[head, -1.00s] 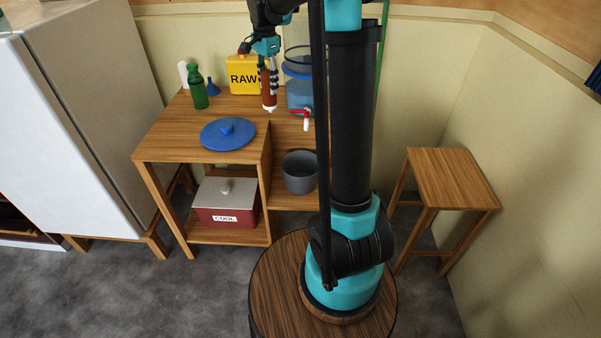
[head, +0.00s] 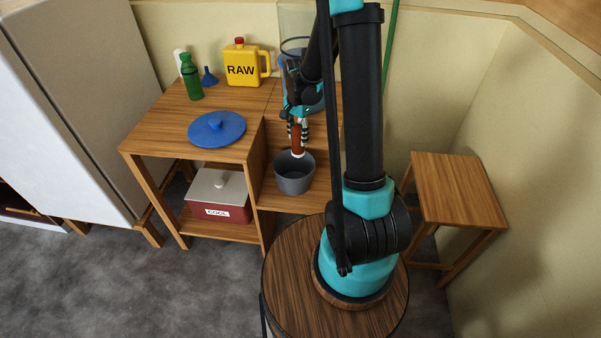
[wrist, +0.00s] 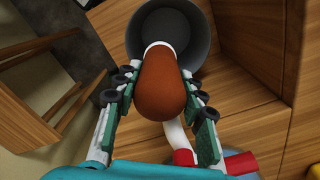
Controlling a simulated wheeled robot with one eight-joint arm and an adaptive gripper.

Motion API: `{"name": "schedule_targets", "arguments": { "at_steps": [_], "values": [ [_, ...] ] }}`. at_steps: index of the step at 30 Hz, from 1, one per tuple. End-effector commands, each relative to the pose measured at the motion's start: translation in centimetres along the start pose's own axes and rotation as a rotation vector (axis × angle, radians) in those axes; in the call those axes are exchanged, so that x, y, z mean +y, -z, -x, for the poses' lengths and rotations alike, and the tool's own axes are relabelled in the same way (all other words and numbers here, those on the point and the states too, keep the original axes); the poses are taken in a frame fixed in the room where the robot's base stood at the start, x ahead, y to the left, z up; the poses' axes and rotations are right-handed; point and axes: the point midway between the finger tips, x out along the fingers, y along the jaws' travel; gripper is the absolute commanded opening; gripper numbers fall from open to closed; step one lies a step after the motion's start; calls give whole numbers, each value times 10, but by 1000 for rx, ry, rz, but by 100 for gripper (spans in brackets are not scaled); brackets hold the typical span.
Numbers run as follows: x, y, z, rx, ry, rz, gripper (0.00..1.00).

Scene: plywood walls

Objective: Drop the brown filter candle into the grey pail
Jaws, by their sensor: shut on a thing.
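The brown filter candle (head: 297,137) is a reddish-brown cylinder with a white lower end. It hangs upright in my gripper (head: 298,127), which is shut on it. In the wrist view the candle (wrist: 163,85) sits between both fingers of my gripper (wrist: 158,92). The grey pail (head: 294,180) stands on the lower shelf. In the head view the candle's white end appears at the pail's opening; I cannot tell whether it is above or just inside the rim. In the wrist view the pail (wrist: 147,22) lies beyond the candle, partly hidden by it.
A wooden stand (head: 150,137) holds a blue lid (head: 217,129), green bottle (head: 191,78), blue funnel (head: 209,77) and yellow RAW jug (head: 243,66). A red COOL box (head: 217,197) sits below. In the wrist view a red-and-white tap (wrist: 240,163) is close to my gripper. A stool (head: 458,185) stands right.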

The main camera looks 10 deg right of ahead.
Motion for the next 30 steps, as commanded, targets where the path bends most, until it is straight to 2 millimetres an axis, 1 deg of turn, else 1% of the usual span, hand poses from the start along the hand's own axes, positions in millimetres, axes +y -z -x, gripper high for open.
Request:
{"name": "schedule_targets", "arguments": {
  "at_steps": [15,21,28,29,30],
  "values": [
    [-1,0,-50,0,0,0,3],
    [0,0,-57,0,0,0,3],
    [0,0,-58,0,0,-1,3],
    [0,0,-58,0,0,-1,41],
    [0,0,-58,0,0,-1,46]
  ]
}}
